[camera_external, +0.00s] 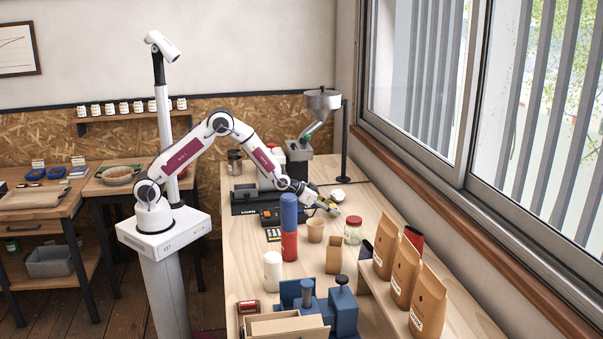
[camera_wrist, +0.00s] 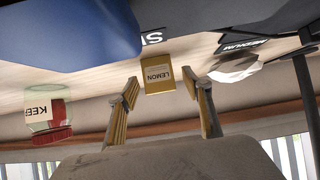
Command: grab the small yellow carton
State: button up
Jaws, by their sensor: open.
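The small yellow carton (camera_wrist: 158,76) is lettered "LEMON" and appears upside down in the wrist view, near the middle. My gripper (camera_wrist: 167,84) is open, with one yellow-padded finger on each side of the picture. The carton shows between the fingertips, nearer the left one, and nothing is held. I cannot tell how far ahead of the fingertips it is. In the external view my gripper (camera_external: 328,207) is low over the table, beyond the paper cup. The carton is hard to pick out from the yellow fingers there.
A red-lidded jar (camera_external: 352,231) stands to the right of my gripper; it also shows in the wrist view (camera_wrist: 48,113). A blue and red cylinder (camera_external: 289,228) and a paper cup (camera_external: 315,230) stand nearby. A white object (camera_external: 338,195) lies behind. Coffee bags (camera_external: 404,271) line the right side.

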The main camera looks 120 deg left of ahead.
jog(key=shift+w+a+f, duration=0.2)
jog(key=shift+w, duration=0.05)
dwell(0.4)
jog(key=c, duration=1.1)
